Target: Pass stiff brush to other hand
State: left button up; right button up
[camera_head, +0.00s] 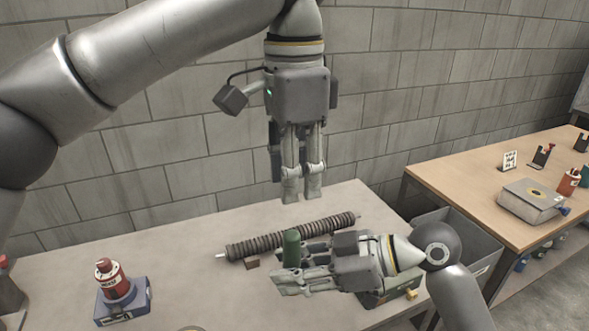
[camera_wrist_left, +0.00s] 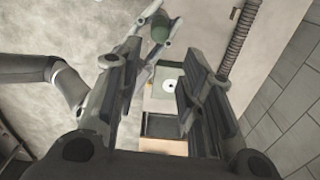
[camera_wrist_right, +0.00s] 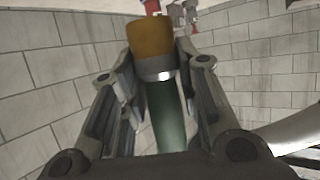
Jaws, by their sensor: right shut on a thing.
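The stiff brush has a green handle (camera_head: 291,248), which stands upright in the head view. In the right wrist view its metal collar (camera_wrist_right: 157,68) and tan-brown end (camera_wrist_right: 150,36) show above the green part. My right gripper (camera_head: 288,267) is shut on the brush, low over the table. My left gripper (camera_head: 302,197) hangs pointing down, above and behind the brush and apart from it. In the left wrist view its fingers (camera_wrist_left: 150,78) are spread with nothing between them. The brush's green part (camera_wrist_left: 160,30) shows beyond them.
A dark ribbed tube (camera_head: 275,241) lies across the table (camera_head: 190,262) behind my right gripper. A red bottle (camera_head: 112,277) sits on a blue block at left. A grey bin (camera_head: 465,245) stands between this table and a wooden table (camera_head: 455,172). A block wall is behind.

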aim_at(294, 232)
pick_arm(q)
notch_tip(294, 232, down, 12)
dwell(0.6)
jog(key=c, duration=0.7)
grip_shut()
pick_arm(e)
jog(key=o, duration=1.1)
jog(key=shift+o, duration=0.2)
jog(key=shift+d, duration=0.1)
